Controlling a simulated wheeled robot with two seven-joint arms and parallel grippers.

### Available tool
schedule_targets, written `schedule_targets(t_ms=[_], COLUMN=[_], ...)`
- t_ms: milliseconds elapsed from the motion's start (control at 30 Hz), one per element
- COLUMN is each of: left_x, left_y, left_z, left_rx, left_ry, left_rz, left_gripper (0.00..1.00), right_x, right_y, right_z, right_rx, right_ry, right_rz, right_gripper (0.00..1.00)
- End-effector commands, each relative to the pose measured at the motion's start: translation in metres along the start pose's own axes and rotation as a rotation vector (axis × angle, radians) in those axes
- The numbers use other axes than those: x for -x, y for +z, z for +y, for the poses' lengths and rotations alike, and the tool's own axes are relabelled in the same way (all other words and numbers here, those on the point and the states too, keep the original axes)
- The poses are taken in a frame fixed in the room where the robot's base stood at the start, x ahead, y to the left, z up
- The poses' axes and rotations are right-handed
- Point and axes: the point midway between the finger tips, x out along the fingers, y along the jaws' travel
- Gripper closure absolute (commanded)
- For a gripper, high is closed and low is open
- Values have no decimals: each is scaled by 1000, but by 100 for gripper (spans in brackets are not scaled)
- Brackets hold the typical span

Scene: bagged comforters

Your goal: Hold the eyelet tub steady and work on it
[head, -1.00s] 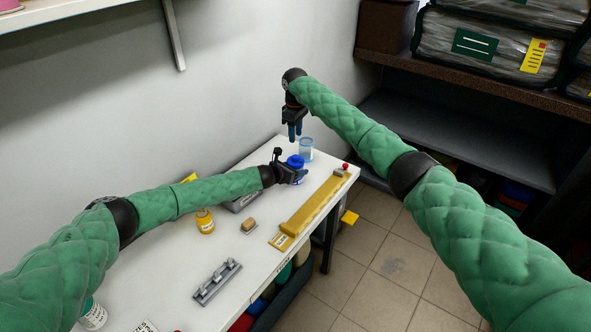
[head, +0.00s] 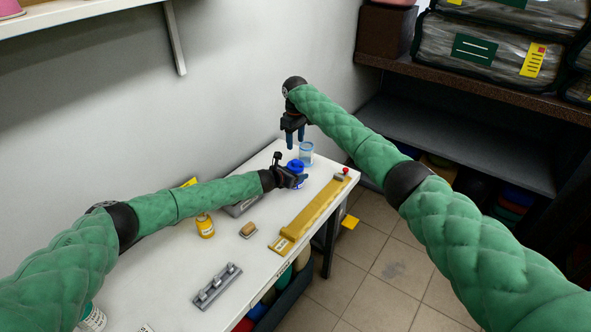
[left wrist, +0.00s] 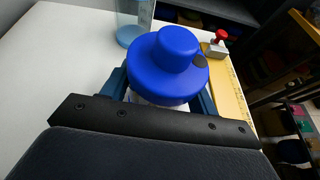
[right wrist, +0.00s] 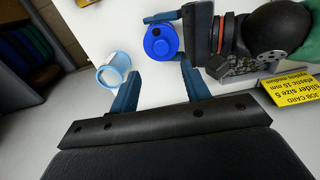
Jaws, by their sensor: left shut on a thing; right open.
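The eyelet tub (head: 296,168) has a blue lid with a raised round knob and stands at the far end of the white table. My left gripper (head: 299,179) is shut around its body below the lid. The left wrist view shows the tub (left wrist: 168,62) upright between the blue fingers; its lower part is mostly hidden. My right gripper (head: 295,140) is open and empty, pointing down above the tub. In the right wrist view the tub's lid (right wrist: 160,42) lies just beyond the open fingertips, with a small dark spot near the lid's edge.
A clear bluish cup (head: 306,152) stands just behind the tub. A yellow ruler-like strip (head: 312,212) with a red knob (head: 346,170) runs along the right table edge. A yellow bottle (head: 205,225), a small brown-topped block (head: 248,229) and a grey rack (head: 217,286) stand nearer.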

Motion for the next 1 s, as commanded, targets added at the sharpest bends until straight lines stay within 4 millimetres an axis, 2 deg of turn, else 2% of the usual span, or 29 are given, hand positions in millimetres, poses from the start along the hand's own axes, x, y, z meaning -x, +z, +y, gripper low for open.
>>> schedule_targets(t_ms=[300,500,700,1000], left_x=[0,0,0,0], left_y=[0,0,0,0], left_z=[0,0,0,0], left_rx=[0,0,0,0], left_ry=[0,0,0,0], left_rz=[0,0,0,0], left_gripper=[62,62,62,62], right_x=[-44,-69,-83,-86], right_y=[-2,0,3,3], right_z=[-1,-2,-2,-2], right_rx=[-513,-792,-947,-980], right_ry=[-2,-1,0,1], right_rz=[4,-3,-8,-9], right_gripper=[53,53,53,53])
